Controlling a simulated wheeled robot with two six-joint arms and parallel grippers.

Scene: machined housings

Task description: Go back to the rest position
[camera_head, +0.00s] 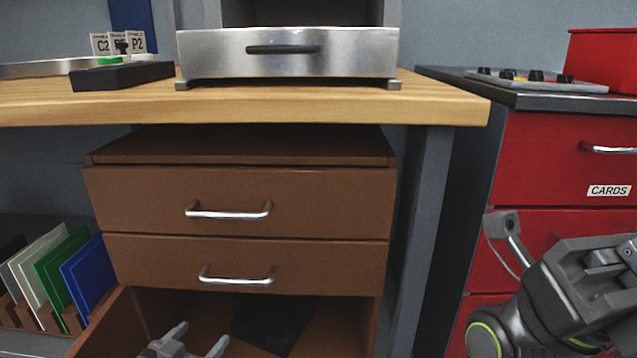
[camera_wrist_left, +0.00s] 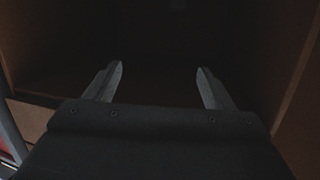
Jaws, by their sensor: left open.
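My left gripper (camera_head: 190,343) shows at the bottom of the head view, with its two fingers apart and nothing between them. It is at the open bottom drawer (camera_head: 112,322) of the brown cabinet (camera_head: 240,200). In the left wrist view, the gripper (camera_wrist_left: 160,80) is open and points into a dark brown space with side walls. My right arm shows at the lower right of the head view, in front of the red cabinet. I cannot make out its gripper fingers.
The wooden worktop (camera_head: 440,108) overhangs the cabinet. A dark flat thing (camera_head: 270,322) lies in the drawer. Coloured panels (camera_head: 62,265) stand in a rack at left. The red cabinet (camera_head: 560,160) stands at right. A metal drawer unit (camera_head: 290,55) sits on the worktop.

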